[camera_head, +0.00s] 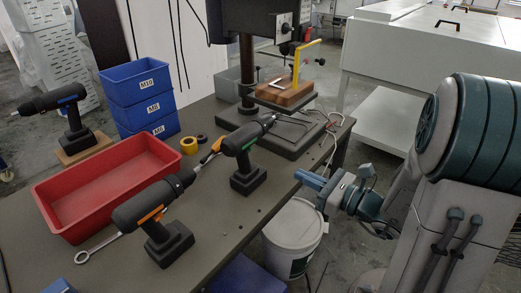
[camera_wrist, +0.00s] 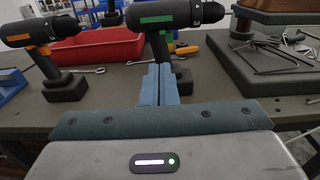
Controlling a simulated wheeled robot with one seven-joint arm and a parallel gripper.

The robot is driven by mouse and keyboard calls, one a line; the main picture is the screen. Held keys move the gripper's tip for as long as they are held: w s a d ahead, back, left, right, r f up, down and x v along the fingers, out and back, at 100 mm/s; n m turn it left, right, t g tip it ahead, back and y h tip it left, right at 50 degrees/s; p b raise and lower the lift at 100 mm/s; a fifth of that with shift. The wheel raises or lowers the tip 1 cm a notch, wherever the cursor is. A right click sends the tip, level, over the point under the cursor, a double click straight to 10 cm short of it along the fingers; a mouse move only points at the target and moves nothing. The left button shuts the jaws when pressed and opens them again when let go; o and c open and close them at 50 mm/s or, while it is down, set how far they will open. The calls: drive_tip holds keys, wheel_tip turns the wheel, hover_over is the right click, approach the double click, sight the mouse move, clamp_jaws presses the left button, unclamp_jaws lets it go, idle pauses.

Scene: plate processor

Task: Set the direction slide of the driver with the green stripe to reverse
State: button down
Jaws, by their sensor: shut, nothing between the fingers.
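The driver with the green stripe (camera_head: 245,157) stands upright on its battery foot near the right part of the bench. Its chuck points to the back right. In the wrist view the same driver (camera_wrist: 178,20) is straight ahead, with the green stripe on its body and its handle partly hidden behind my fingers. My gripper (camera_head: 302,175) is to the right of this driver, apart from it, beyond the bench edge. In the wrist view my gripper's blue fingers (camera_wrist: 158,80) are together and hold nothing. The direction slide is too small or hidden to make out.
An orange-striped driver (camera_head: 152,212) stands front left, and a blue-striped one (camera_head: 60,110) at the far left. A red tray (camera_head: 52,207), blue bins (camera_head: 140,88) and a drill press (camera_head: 246,75) stand on the bench. A white bucket (camera_head: 292,240) is below my gripper.

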sight(252, 150)
drive_tip(key=shift+w+d, duration=0.1)
drive_tip(key=shift+d, duration=0.05)
drive_tip(key=x, duration=1.4)
drive_tip(key=shift+w, duration=0.1)
